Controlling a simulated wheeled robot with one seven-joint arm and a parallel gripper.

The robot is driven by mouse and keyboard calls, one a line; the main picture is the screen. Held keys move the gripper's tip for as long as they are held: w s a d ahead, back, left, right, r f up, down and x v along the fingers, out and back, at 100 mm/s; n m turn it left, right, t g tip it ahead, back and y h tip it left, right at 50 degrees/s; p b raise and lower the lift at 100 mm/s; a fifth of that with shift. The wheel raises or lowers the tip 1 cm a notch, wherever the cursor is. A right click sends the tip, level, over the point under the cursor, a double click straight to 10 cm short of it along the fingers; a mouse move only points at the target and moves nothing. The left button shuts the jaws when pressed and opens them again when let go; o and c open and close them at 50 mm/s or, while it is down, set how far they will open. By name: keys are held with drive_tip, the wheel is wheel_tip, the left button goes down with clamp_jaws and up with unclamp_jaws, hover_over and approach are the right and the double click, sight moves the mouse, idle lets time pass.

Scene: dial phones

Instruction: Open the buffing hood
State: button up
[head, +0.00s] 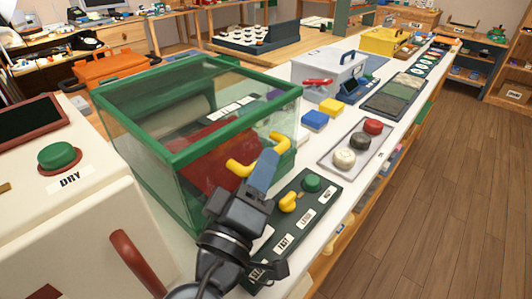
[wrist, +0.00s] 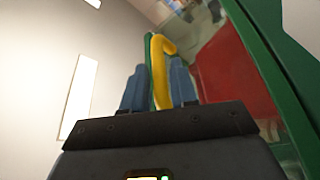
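The buffing hood (head: 190,150) is a glass box with a green frame on the white bench, and its panels and frame look closed. A red shape shows through its glass. A yellow handle (head: 240,170) sticks out from its front face. My gripper (head: 264,167) is at that handle, its fingers over the middle of the bar. In the wrist view the handle (wrist: 160,75) runs between the two fingers of my gripper (wrist: 159,88), with little gap on either side, so it looks shut on the bar. The green frame (wrist: 262,70) rises at the right.
A dark panel (head: 295,225) with a green button, a yellow knob and labels lies right of my gripper. A tray (head: 338,161) with several round pads is beyond it. A white machine (head: 70,215) with a green DRY button stands at left. The wooden floor (head: 440,200) at right is clear.

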drive_tip(key=shift+x, duration=1.15)
clamp_jaws()
